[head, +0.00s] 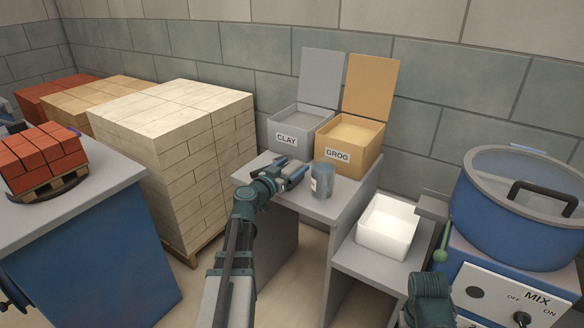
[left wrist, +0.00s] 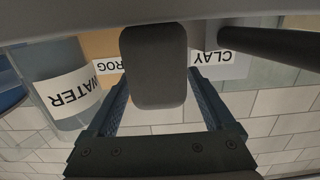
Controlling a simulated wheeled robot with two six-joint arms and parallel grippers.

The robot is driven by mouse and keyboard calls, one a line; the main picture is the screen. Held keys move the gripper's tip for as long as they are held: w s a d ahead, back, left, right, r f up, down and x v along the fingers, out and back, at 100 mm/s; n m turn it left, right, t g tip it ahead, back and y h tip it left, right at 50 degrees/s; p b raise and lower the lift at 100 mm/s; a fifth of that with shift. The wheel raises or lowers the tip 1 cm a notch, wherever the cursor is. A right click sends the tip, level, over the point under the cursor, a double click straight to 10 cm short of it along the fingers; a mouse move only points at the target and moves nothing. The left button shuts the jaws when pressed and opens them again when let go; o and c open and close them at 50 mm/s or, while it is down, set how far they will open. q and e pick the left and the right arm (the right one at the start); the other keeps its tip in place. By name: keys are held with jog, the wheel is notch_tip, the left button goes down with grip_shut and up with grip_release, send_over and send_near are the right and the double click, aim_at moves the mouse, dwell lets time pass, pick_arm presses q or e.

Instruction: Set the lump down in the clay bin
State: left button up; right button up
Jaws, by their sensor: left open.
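The grey clay bin (head: 286,139), labelled CLAY, stands at the back of the grey table with its lid raised. Its label also shows upside down in the left wrist view (left wrist: 221,59). My left gripper (head: 297,172) is open in front of the bin, outside it and above the table. In the left wrist view its two fingers (left wrist: 160,100) stand apart. A dark grey rounded block (left wrist: 160,70) shows between them; I cannot tell whether it is the lump. I cannot make out a lump in the head view. My right gripper is not in view.
The tan grog bin (head: 355,153), lid raised, stands right of the clay bin. A water container (head: 322,181) stands close right of my left gripper. A white tub (head: 386,229) sits on a lower shelf, left of the blue mixer (head: 515,205). Pale bricks (head: 190,160) are stacked left.

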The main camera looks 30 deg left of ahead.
pick_arm(q)
jog(key=s, duration=0.8)
jog(key=s+a, duration=0.1)
jog(key=s, duration=0.3)
jog(key=shift+r, duration=0.4)
